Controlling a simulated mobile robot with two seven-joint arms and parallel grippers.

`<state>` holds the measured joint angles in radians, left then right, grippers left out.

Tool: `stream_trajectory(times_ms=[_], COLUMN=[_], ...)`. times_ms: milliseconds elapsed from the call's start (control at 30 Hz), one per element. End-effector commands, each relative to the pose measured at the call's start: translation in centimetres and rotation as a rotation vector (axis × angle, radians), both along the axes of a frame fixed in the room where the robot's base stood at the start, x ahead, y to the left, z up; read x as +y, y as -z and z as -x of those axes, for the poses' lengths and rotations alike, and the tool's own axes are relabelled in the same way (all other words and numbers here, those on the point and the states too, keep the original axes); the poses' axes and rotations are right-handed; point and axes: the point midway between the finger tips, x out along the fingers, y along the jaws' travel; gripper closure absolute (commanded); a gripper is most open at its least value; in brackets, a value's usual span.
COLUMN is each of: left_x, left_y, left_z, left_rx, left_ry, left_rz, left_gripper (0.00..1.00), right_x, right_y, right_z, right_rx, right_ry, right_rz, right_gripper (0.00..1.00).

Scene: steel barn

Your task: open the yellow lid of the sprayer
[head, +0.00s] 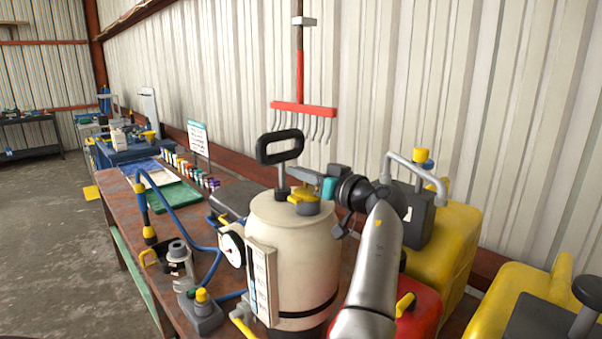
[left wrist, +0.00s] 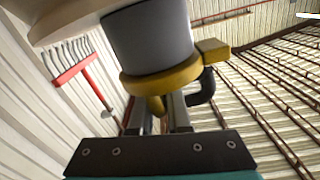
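The sprayer (head: 292,250) is a cream tank with a black pump handle (head: 280,147), standing upright on the bench. Its yellow lid (head: 302,194) is on top, by the grey neck. In the left wrist view the yellow lid (left wrist: 165,80) is a ring with lugs around a grey cylinder. My left gripper (head: 318,178) reaches over the tank top from the right. In the left wrist view its narrow-set fingers (left wrist: 158,106) stand either side of a yellow lug and appear shut on it; the contact is partly hidden. My right gripper is not in view.
A pressure gauge (head: 231,249) and blue hose (head: 178,218) are left of the tank on the brown bench (head: 130,207). A yellow jerrycan (head: 441,250) and a red can (head: 422,310) crowd the right. A red rake (head: 303,108) hangs on the wall behind.

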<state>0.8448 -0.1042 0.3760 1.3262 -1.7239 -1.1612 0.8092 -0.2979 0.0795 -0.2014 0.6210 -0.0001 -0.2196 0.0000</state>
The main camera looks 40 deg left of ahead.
Motion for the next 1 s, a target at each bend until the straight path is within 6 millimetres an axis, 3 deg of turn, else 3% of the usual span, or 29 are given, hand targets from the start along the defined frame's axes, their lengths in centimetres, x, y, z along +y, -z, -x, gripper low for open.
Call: stream_trajectory(times_ms=[100,1000], left_x=[-0.01,0.0], left_y=[0.02,0.05], left_z=[0.04,0.07], left_rx=[0.0,0.001], left_ry=[-0.001,-0.003], left_rz=[0.001,0.001], left_gripper=[1.0,1.0], right_x=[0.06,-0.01], right_y=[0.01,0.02], right_z=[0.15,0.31], right_rx=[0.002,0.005], right_ry=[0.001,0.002], right_rz=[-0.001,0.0], right_gripper=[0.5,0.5])
